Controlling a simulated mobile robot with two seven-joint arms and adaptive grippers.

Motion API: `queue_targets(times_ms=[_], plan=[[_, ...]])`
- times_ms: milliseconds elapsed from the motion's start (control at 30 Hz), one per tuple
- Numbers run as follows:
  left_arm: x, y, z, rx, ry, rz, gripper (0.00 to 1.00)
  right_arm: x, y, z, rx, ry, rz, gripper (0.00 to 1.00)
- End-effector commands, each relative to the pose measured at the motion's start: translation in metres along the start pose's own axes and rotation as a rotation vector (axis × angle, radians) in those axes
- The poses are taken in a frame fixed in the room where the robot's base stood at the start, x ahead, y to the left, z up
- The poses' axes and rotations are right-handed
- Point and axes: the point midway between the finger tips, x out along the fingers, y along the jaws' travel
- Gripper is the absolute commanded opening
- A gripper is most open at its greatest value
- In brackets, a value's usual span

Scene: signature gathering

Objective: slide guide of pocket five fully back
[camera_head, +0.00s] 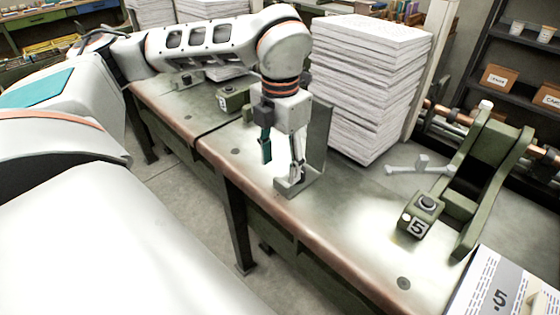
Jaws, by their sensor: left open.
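A small green block marked 5 (421,214), with a dark round button on top, stands on the bench at the right. An upright grey metal plate (319,132) with a flat foot stands at the left side of a tall paper stack (368,85). It looks like a guide, but I see no number on it. My left gripper (279,172) is open, pointing down at this plate's left side. One finger is low by the plate's foot; I cannot tell if it touches. The other finger, with a teal pad, hangs apart to the left. My right gripper is not in view.
A grey T-shaped handle (420,166) lies right of the stack, before a green frame (486,165) on a copper-coloured rail. A printed sheet marked 5 (503,292) is at the lower right. The bench top (350,225) between plate and block is clear.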

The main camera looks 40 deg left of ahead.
Motion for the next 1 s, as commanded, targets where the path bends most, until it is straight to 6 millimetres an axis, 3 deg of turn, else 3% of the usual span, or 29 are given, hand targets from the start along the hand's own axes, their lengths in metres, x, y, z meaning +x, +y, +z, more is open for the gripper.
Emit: queue_targets(times_ms=[200,400,1000], plan=[[-0.043,-0.001,0.000,0.000,-0.003,-0.001,0.50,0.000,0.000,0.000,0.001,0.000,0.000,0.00],[-0.064,0.000,0.000,0.000,0.001,-0.001,0.50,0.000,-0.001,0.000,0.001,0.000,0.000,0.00],[-0.068,0.000,-0.001,0.001,0.003,-0.001,0.50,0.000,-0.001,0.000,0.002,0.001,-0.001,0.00]])
